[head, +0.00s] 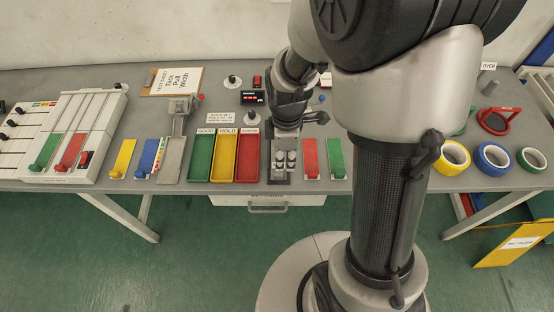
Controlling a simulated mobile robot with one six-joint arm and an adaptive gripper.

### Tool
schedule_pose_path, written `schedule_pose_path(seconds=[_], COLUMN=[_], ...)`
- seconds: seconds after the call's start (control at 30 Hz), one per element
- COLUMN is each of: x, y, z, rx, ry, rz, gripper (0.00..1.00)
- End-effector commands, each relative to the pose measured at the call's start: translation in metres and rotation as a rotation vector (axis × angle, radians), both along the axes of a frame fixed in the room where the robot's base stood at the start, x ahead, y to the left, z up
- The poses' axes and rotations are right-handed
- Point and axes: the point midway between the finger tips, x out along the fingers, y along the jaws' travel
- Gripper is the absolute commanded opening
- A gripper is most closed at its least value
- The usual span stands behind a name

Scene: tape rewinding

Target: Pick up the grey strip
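I cannot single out the grey strip with certainty. A long grey flat piece (172,160) lies below a grey upright fixture (180,106) on the left half of the bench, and I cannot tell whether it is a loose strip or the fixture's base. My gripper (287,133) points down over a dark stand with small pale cylinders (285,160), right of the three coloured trays. It is well to the right of the grey piece. Its fingers are small and partly merge with the dark stand, so their opening and anything between them are unclear.
Yellow (123,158) and blue (147,158) strips lie left of the grey piece. Green (201,158), yellow (224,158) and red (248,158) trays stand to its right. Red (310,158) and green (335,158) strips lie right of the stand. Tape rolls (492,158) sit far right.

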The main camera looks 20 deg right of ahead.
Motion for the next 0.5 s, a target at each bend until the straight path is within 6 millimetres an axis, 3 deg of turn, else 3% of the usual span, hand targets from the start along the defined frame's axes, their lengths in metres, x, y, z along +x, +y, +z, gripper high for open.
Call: schedule_pose_path(seconds=[0.1, 0.37, 0.5], x=[-0.001, 0.000, 0.002], y=[0.000, 0.000, 0.001], z=[-0.022, -0.036, -0.053], rx=[0.000, 0.000, 0.000], ry=[0.003, 0.001, 0.001], rz=[0.000, -0.001, -0.001], gripper=[0.23, 0.23, 0.23])
